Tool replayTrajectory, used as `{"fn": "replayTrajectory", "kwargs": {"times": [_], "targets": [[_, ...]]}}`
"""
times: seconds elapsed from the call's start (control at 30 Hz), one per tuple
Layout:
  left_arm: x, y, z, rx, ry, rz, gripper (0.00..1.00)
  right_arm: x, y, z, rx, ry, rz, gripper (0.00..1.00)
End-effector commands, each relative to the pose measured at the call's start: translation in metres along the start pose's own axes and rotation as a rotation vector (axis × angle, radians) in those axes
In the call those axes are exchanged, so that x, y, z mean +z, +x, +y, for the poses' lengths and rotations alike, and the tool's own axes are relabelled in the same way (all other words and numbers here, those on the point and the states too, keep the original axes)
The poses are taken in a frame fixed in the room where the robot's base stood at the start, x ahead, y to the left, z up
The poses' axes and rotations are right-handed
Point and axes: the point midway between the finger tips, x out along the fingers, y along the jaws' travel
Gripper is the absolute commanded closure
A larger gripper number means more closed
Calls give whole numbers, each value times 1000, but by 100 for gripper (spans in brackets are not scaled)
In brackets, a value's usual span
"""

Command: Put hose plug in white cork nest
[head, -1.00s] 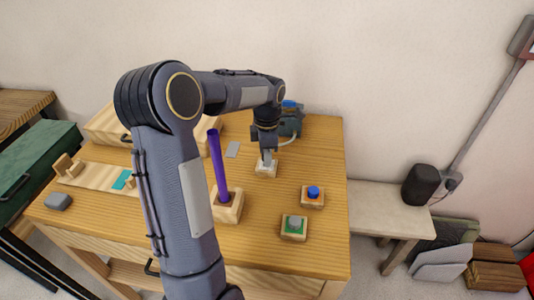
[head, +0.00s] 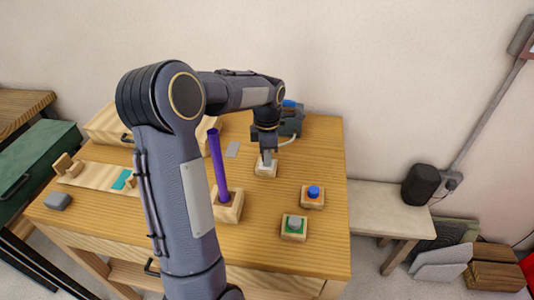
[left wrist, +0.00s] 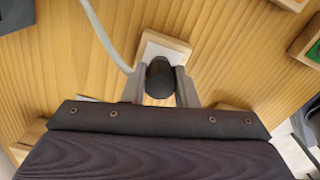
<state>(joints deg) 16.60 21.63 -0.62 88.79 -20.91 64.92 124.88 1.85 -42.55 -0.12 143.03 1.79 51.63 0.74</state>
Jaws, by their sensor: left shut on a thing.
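The white cork nest (head: 265,171) is a small wooden block with a white top, standing on the table right of the purple rod. My left gripper (head: 267,158) reaches down directly over it. In the left wrist view, the left gripper (left wrist: 159,85) is shut on the dark, rounded hose plug (left wrist: 159,78). The plug is over or in the white top of the nest (left wrist: 165,47); I cannot tell how deep it sits. A pale hose (left wrist: 105,35) runs beside the gripper. My right gripper is not in view.
A purple rod (head: 218,165) stands upright in a wooden block (head: 229,208). Blocks with a blue knob (head: 313,192) and a grey knob on green (head: 294,225) stand to the right. A blue-grey device (head: 291,120) is behind the gripper. The table's front right is clear.

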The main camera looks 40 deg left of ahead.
Motion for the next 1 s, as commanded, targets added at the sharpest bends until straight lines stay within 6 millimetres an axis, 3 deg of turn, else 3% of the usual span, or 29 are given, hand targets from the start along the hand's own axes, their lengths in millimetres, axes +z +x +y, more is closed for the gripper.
{"fn": "replayTrajectory", "kwargs": {"times": [0.67, 1.0], "targets": [[0, 15, 0, -1, 1, 0, 96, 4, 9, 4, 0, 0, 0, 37], [0, 8, 0, 0, 1, 0, 96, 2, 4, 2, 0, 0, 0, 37]]}}
